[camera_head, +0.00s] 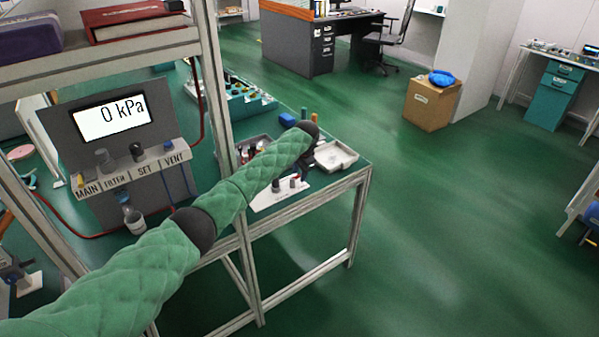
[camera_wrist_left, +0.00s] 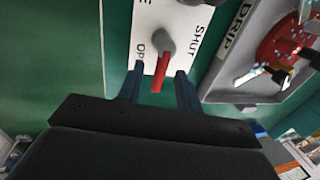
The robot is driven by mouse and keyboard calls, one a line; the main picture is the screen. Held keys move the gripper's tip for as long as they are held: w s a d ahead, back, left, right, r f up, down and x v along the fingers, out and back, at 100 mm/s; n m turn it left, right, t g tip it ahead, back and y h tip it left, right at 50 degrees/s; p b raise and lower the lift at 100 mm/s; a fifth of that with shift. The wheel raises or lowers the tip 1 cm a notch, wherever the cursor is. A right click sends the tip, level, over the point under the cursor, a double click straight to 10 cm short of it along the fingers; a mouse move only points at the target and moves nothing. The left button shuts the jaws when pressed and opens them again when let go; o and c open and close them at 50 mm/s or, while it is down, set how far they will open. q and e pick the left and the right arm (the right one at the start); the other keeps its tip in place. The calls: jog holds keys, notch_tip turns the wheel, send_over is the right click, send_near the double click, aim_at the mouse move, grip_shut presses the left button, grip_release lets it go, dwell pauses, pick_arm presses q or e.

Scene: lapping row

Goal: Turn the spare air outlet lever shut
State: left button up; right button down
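In the left wrist view, a white plate (camera_wrist_left: 150,20) carries a grey pivot knob (camera_wrist_left: 161,42) with a red lever (camera_wrist_left: 161,78). The plate reads SHUT on the right and a partly cut-off "OP" on the left. The red lever points down the picture toward my left gripper (camera_wrist_left: 160,74). Its two blue fingers are open, one on each side of the lever, with gaps showing on both sides. In the head view, the white plate (camera_head: 265,200) lies on the bench's near edge, and my green-sleeved left arm hides much of the hand. My right gripper is out of view.
A grey tray marked DRIP (camera_wrist_left: 240,60) with a red fitting (camera_wrist_left: 290,40) lies right of the plate in the wrist view. A pale tray (camera_head: 336,156) sits at the bench corner.

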pick_arm(q)
grip_shut()
